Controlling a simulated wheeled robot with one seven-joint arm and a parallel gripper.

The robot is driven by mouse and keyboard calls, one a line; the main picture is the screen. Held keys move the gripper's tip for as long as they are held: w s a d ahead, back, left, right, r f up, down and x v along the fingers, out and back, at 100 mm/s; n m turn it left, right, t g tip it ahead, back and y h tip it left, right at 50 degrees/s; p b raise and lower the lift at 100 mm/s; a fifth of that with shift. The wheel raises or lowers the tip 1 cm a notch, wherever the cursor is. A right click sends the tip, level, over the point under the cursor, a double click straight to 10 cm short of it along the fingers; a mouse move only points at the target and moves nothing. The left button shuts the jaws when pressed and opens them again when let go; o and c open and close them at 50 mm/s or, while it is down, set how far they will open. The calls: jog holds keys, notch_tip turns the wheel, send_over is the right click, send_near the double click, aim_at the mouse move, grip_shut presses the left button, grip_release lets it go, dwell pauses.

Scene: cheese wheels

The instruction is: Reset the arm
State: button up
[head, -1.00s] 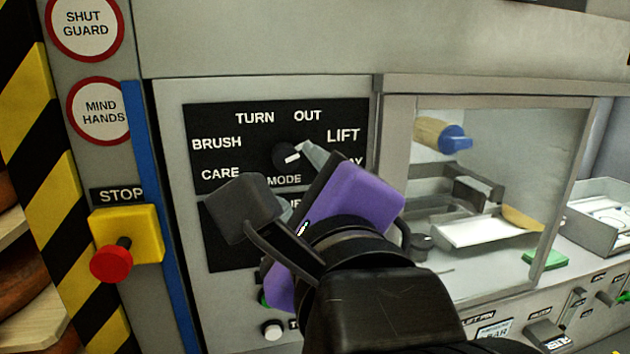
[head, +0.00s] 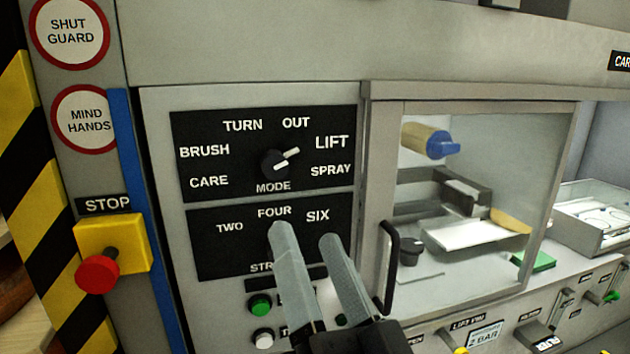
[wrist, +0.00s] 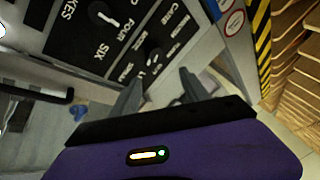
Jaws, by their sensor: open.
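My gripper (head: 303,236) is open and empty, its two grey fingers apart in front of the lower black dial panel (head: 203,252). The fingers also show in the wrist view (wrist: 160,78). The black MODE dial (head: 275,165) on the upper panel is in full view, clear of the fingers. Its white pointer aims up and right, toward LIFT. The lower dial is hidden behind a finger in the head view, but it shows in the wrist view (wrist: 103,16).
A yellow STOP box with a red button (head: 98,273) is at left. A dark door handle (head: 389,266) stands out close right of my fingers, by the glazed cabinet door. Green (head: 260,304) and white (head: 263,338) buttons sit below the panel. Wooden shelves (wrist: 292,70) show in the wrist view.

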jog(key=s+d+f+n, duration=0.2)
jog(key=d+f+n, duration=0.1)
jog(key=f, duration=0.3)
jog(key=s+d+f+n, duration=0.2)
jog(key=s+d+f, duration=0.1)
jog(key=f, duration=0.3)
jog(key=s+d+f+g+h, duration=0.2)
jog(key=s+d+f, duration=0.2)
jog(key=s+f, duration=0.3)
jog(key=s+d+f+m+g+h, duration=0.1)
jog(key=s+d+f+g+h, duration=0.1)
jog(key=s+d+f, duration=0.3)
jog(key=s+d+f+m+g+h, duration=0.1)
jog(key=s+d+f+g+h, duration=0.2)
jog(key=s+f, duration=0.6)
jog(key=s+d+h, duration=0.1)
jog(key=s+d, duration=0.1)
jog(key=shift+s+f, duration=0.25)
jog(key=shift+s, duration=0.15)
